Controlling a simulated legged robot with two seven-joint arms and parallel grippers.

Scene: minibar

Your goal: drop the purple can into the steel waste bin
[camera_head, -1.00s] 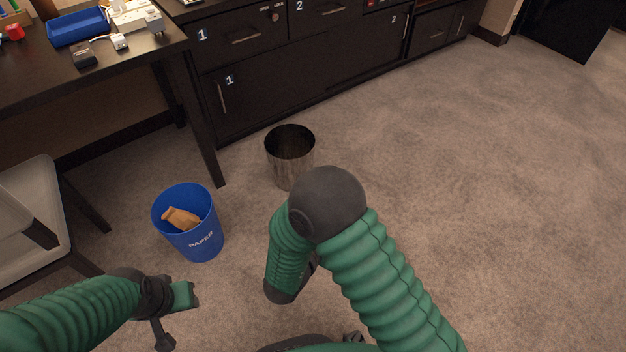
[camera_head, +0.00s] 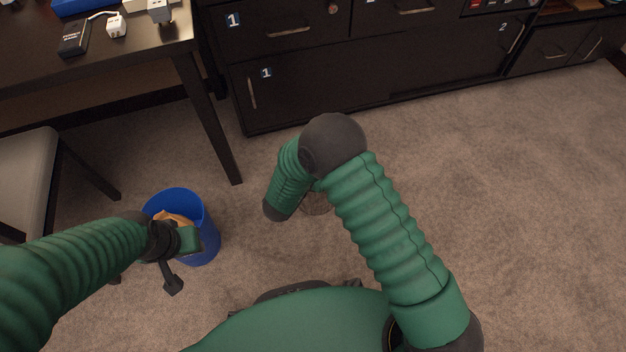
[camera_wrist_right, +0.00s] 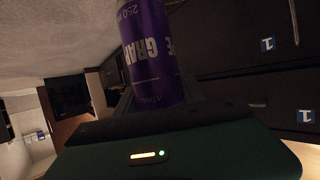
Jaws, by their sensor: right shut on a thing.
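The purple can (camera_wrist_right: 150,50) with white lettering shows in the right wrist view. My right gripper (camera_wrist_right: 155,105) is shut on it. In the head view my right forearm hides that gripper and the can. The steel waste bin (camera_head: 317,204) stands on the carpet, mostly hidden behind my right arm; only a small part of it shows. My left gripper (camera_head: 182,264) is empty, its fingers apart, in front of the blue paper bin.
A blue paper bin (camera_head: 206,237) with a brown item inside stands at the left. A dark desk (camera_head: 130,50) and a pale chair (camera_head: 25,175) are at the left, dark numbered cabinets (camera_head: 370,80) behind. The carpet at the right is clear.

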